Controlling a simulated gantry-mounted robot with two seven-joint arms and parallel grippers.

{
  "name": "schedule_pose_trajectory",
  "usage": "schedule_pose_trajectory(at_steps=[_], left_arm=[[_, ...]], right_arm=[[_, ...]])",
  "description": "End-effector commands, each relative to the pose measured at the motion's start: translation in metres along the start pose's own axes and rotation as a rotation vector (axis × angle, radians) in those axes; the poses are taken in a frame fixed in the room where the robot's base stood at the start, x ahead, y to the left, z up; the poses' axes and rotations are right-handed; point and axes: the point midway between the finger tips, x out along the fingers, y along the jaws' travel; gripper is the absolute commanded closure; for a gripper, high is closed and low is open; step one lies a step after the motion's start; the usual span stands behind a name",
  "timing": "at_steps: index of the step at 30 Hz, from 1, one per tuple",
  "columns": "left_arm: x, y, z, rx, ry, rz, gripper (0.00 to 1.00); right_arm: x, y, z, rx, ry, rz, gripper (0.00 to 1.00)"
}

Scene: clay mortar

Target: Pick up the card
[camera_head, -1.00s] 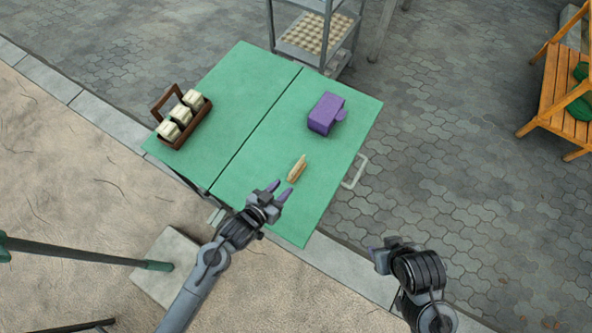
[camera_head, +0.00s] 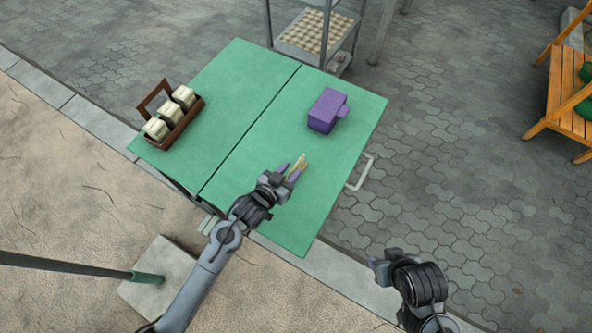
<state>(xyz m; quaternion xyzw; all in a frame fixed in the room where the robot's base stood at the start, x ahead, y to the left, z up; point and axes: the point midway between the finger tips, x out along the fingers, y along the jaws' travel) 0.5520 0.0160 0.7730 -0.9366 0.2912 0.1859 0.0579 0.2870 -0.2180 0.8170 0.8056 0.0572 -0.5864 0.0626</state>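A small pale tan piece (camera_head: 301,160), likely the card, stands out on the green table (camera_head: 235,95), right of its centre seam. My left gripper (camera_head: 289,170) has reached it, with its two purple-grey fingers apart. The piece shows at and just beyond the fingertips, and its lower part is hidden by the fingers. I cannot tell whether the fingers touch it. My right gripper (camera_head: 378,268) is off the table at lower right, far from the piece; its fingers are not clear.
A purple box (camera_head: 325,110) with a side tab lies on the table beyond the piece. A brown wooden carrier (camera_head: 182,127) with pale blocks stands at left. A metal rack (camera_head: 314,32) is behind the table and a wooden bench (camera_head: 569,85) at far right. The table between is clear.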

Motion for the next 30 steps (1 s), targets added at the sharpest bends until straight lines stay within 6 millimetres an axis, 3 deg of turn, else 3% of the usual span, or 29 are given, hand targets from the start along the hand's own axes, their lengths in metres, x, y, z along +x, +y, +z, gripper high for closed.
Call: schedule_pose_trajectory(at_steps=[12,22,30], left_arm=[[0.046,-0.005,0.006,0.0,0.001,0.001,0.65],[0.051,-0.006,0.005,0.001,0.0,0.0,0.65],[0.051,-0.006,0.005,0.0,-0.001,0.0,1.0]], right_arm=[[0.018,-0.001,0.005,0.0,0.001,0.0,0.57],[0.019,-0.001,0.006,0.0,0.001,0.0,0.57],[0.019,-0.001,0.005,0.0,0.001,0.0,0.57]])
